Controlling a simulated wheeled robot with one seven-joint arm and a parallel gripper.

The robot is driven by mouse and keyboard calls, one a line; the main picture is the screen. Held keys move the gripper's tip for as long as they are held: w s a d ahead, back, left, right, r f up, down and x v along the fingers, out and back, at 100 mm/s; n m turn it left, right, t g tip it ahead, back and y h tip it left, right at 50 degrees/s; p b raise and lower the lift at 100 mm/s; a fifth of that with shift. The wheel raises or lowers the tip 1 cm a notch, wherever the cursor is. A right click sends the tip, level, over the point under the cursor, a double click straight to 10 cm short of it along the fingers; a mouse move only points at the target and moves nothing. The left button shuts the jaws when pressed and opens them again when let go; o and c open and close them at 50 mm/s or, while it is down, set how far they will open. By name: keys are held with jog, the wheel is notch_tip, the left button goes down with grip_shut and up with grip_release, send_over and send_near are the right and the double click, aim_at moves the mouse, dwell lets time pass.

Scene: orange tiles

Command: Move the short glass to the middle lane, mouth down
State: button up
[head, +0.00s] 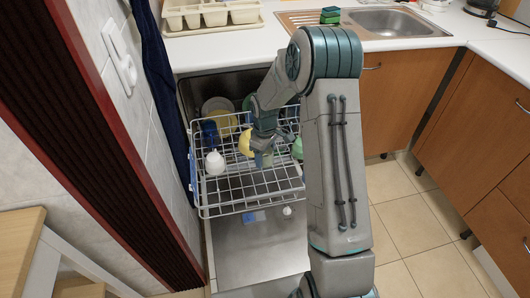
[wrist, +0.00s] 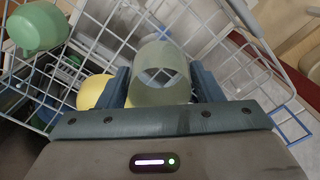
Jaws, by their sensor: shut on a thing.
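My gripper (head: 263,138) is over the dishwasher's pulled-out wire rack (head: 235,211). In the wrist view my gripper (wrist: 163,88) is shut on the short glass (wrist: 160,92), a clear, greenish tumbler between the two fingers. In the head view the glass (head: 264,159) shows partly below the fingers, against the rack wires. The lane borders are not clear.
A yellow dish (head: 246,144) is close left of the gripper. A blue cup (head: 209,133) and a white cup (head: 215,163) stand in the rack's left part. A green item (head: 298,148) is at right, partly hidden by my arm. The rack's front part looks empty.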

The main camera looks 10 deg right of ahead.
jog(key=shift+f+b, duration=2.95)
jog(key=shift+f, duration=1.7)
jog(key=o, duration=1.2)
notch_tip(320, 180, up, 14)
jog(key=shift+f+p, duration=0.2)
jog(key=shift+p, duration=0.8)
jog(key=shift+s+r, duration=0.1)
jog(key=shift+r, duration=0.35)
jog(key=s+r+m+t+p, duration=0.1)
jog(key=s+r+m+p, duration=0.15)
jog(key=s+r, duration=0.5)
jog(key=s+r+m+p, duration=0.2)
jog(key=s+r+p, duration=0.2)
jog(key=r, duration=0.6)
jog(key=s+r+m+t+p, duration=0.1)
jog(key=s+r+m+p, duration=0.3)
jog(key=s+r, duration=0.5)
jog(key=s+p, duration=0.2)
jog(key=s, duration=0.4)
jog(key=shift+s+m+t, duration=0.35)
jog(key=shift+s+t, duration=0.05)
